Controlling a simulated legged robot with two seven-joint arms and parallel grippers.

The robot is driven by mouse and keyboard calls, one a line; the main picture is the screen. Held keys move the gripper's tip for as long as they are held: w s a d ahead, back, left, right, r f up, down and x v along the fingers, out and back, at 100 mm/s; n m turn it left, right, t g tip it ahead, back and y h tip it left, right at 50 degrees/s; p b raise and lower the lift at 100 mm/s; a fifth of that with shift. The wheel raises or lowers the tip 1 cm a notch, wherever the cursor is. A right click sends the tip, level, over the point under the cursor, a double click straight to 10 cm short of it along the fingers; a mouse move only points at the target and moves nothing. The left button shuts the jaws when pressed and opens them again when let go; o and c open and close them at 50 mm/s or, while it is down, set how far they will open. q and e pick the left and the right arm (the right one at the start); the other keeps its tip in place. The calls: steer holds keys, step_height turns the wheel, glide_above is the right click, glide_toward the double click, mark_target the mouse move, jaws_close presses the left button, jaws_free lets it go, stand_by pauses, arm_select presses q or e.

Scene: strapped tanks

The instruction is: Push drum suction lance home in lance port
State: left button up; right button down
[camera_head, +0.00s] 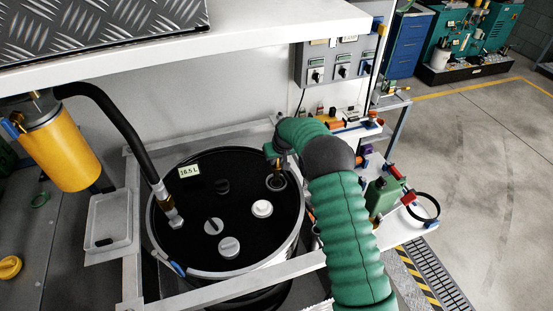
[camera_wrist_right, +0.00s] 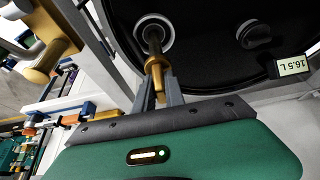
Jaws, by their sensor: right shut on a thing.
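The black drum (camera_head: 200,215) stands in a grey frame, with a "16.5 L" label on its lid. The lance port (camera_head: 277,183) is a pale-ringed opening at the lid's back right; it also shows in the right wrist view (camera_wrist_right: 141,28). The suction lance (camera_head: 278,165) has a brass head, and its dark shaft (camera_wrist_right: 153,42) runs into the ringed port. The brass head (camera_wrist_right: 157,72) appears to stand above the ring, apart from it. My right gripper (camera_wrist_right: 160,88) is shut on the brass head; the sleeved wrist partly hides it in the head view. My left gripper is not in view.
A black hose with a metal end (camera_head: 174,217) reaches the lid's left side. Several grey and white caps sit on the lid, such as the white cap (camera_head: 262,208). A frame rail (camera_head: 240,283) crosses in front. A shelf (camera_head: 250,32) overhangs behind; a cluttered bench stands right.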

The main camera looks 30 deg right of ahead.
mark_target(278, 172)
steer(key=shift+f+b, duration=2.75)
steer(key=shift+f, duration=1.3)
steer(key=c, duration=1.3)
jaws_free()
steer(key=b+v, duration=0.2)
steer(key=v, duration=1.4)
steer(key=shift+s+r+b, duration=0.15)
steer(key=shift+r+b, duration=0.2)
steer(key=shift+r, duration=0.05)
